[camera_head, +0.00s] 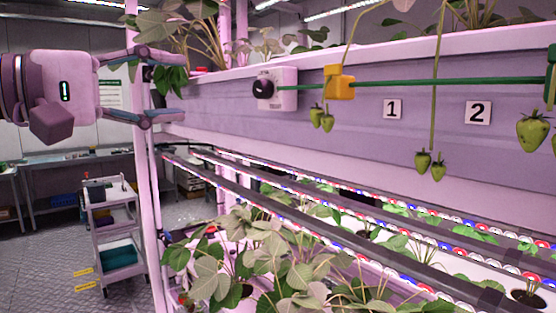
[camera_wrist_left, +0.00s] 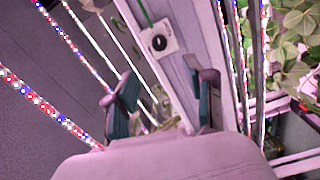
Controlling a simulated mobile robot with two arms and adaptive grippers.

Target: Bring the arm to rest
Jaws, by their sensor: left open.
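My left gripper (camera_head: 180,86) comes in from the left in the head view, at the left end of the upper berry rack (camera_head: 230,100). Its two fingers are spread apart, with nothing between them. In the left wrist view the open fingers of the left gripper (camera_wrist_left: 165,105) also show, with the rack's edge seen between and beyond them. The gripper is left of a white box with a dark round knob (camera_head: 275,89), apart from it; the box also shows in the left wrist view (camera_wrist_left: 158,42). My right gripper is not in view.
A green line runs from the knob box through a yellow block (camera_head: 340,83) along the rack. Green berries (camera_head: 423,163) hang below it, near number plates 1 (camera_head: 392,109) and 2 (camera_head: 478,113). Leafy plants (camera_head: 250,255) fill the lower rack. A cart (camera_head: 113,225) stands at the left.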

